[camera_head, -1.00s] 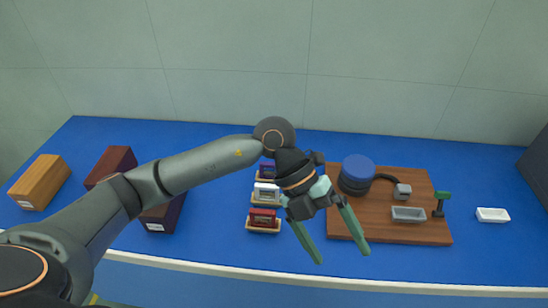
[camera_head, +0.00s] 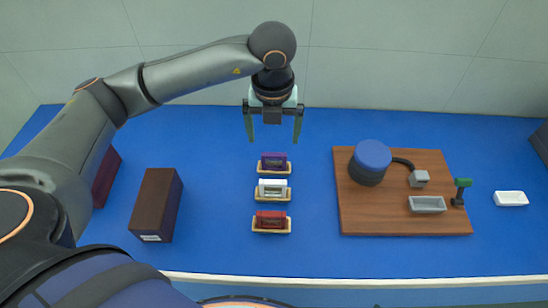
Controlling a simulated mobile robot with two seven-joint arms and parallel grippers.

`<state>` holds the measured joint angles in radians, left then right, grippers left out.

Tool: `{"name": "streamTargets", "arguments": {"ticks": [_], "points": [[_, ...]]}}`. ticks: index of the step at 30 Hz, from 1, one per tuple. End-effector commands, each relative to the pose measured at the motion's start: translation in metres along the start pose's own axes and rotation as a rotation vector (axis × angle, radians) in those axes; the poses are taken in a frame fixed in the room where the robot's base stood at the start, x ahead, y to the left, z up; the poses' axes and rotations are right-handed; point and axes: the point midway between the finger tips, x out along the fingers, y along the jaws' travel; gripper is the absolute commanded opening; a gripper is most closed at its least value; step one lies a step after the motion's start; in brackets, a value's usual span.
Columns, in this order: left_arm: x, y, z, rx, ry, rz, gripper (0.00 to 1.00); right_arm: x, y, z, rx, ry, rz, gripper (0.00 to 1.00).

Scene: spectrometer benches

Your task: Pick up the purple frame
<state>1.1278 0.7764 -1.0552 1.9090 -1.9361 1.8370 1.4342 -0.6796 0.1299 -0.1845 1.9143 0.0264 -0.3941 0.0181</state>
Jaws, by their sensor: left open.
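The purple frame (camera_head: 273,160) stands upright in a small tan holder (camera_head: 285,170), the farthest of a column of three on the blue bench. A white frame (camera_head: 272,187) and a red frame (camera_head: 271,219) stand in like holders nearer to me. My left gripper (camera_head: 273,138) hangs pointing down, open and empty, with its fingers spread either side of the purple frame's line. In the picture it is just above and beyond the purple frame, apart from it. The exact height gap is hard to tell. My right gripper is not in view.
A wooden board (camera_head: 380,213) at the right carries a blue-topped round device (camera_head: 371,163), a grey tray (camera_head: 427,204) and a green-topped stand (camera_head: 462,190). A white dish (camera_head: 511,198) lies farther right. Dark brown boxes (camera_head: 157,205) stand left. Bench between boxes and frames is clear.

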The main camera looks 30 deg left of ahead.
Motion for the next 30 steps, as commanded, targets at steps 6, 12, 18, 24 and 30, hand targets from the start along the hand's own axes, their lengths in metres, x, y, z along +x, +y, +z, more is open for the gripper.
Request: {"name": "streamTargets", "arguments": {"ticks": [6, 12, 18, 24, 30], "points": [[0.037, 0.000, 0.000, -0.001, 0.003, 0.001, 1.00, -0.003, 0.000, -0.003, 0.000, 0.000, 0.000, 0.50], [0.051, 0.000, -0.001, 0.000, 0.003, 0.001, 1.00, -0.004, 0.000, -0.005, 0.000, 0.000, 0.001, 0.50], [0.080, -0.001, -0.003, 0.000, 0.005, 0.001, 1.00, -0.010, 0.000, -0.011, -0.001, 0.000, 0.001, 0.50], [0.099, -0.001, -0.002, 0.001, 0.003, -0.002, 1.00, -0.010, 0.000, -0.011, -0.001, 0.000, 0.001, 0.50], [0.100, -0.002, -0.002, 0.001, 0.002, -0.002, 1.00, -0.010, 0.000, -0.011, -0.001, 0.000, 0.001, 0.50]]}}
